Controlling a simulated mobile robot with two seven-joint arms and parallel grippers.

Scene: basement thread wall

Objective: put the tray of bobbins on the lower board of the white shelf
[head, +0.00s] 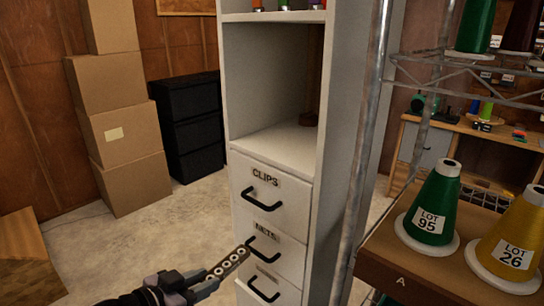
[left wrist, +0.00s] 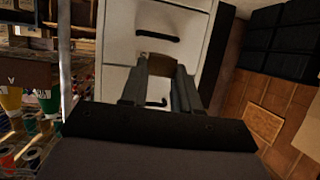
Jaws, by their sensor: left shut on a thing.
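The tray of bobbins (head: 232,268) is a narrow dark brown strip with several pale round bobbins in a row. It is at the bottom middle of the head view, in front of the drawers. My left gripper (head: 204,283) is shut on its near end. In the left wrist view, a brown part of the tray (left wrist: 159,65) shows between the fingers (left wrist: 160,82). The white shelf (head: 343,150) stands upright in the centre. Its lower board (head: 283,146) is above the drawers and higher in the picture than the tray. My right gripper is not in view.
The board's front is clear. Drawers with black handles (head: 264,195) are below. A metal post (head: 372,120) and a rack with a green cone (head: 433,210) and yellow cone (head: 512,246) stand right.

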